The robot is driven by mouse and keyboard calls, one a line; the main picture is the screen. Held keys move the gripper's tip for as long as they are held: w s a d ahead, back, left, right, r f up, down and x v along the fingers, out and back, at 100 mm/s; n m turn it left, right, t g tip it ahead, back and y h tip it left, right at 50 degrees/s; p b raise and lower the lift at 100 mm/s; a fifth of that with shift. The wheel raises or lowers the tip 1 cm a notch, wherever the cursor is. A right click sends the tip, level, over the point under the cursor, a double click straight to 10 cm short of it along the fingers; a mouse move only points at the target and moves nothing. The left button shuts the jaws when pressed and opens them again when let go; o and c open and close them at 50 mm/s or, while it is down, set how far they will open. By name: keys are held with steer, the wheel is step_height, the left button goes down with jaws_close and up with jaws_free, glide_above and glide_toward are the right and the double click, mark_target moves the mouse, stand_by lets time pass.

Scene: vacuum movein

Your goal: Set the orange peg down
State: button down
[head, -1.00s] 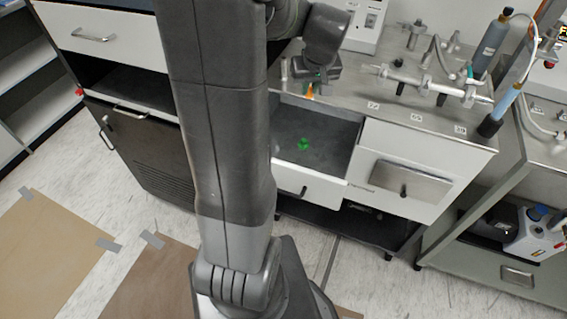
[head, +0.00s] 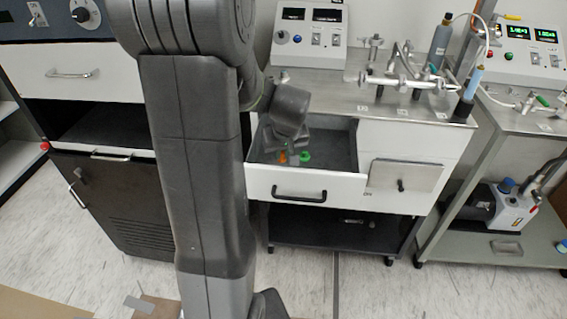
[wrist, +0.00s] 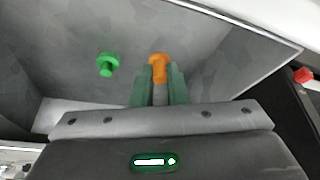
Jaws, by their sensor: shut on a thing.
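The orange peg (wrist: 157,64) is between the green fingertips of my gripper (wrist: 160,82) in the wrist view, and the fingers are shut on it. In the head view the orange peg (head: 283,158) shows just below my gripper (head: 291,150), inside the open drawer (head: 345,150). A green peg (wrist: 108,64) stands in the drawer to the left of the orange peg in the wrist view. In the head view the green peg (head: 305,156) is close to the right of the orange one. Whether the orange peg touches the drawer floor I cannot tell.
The drawer's front with its black handle (head: 299,193) stands out from the bench. Metal fittings and tubing (head: 405,80) and a control box (head: 307,38) are on the bench top. The drawer floor right of the green peg is clear.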

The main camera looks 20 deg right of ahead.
mark_target(283, 160)
steer(key=shift+f+b, duration=0.35)
steer(key=shift+f, duration=1.6)
steer(key=c, duration=1.4)
jaws_free()
steer(key=shift+c, duration=0.2)
steer(key=shift+r, duration=0.1)
steer(key=shift+r, duration=0.2)
steer(key=p+v, duration=0.1)
steer(key=v, duration=1)
steer(key=shift+s+r+p, duration=0.25)
steer(key=shift+r+p, duration=0.05)
steer(key=shift+o, duration=0.5)
steer(key=shift+a, duration=0.1)
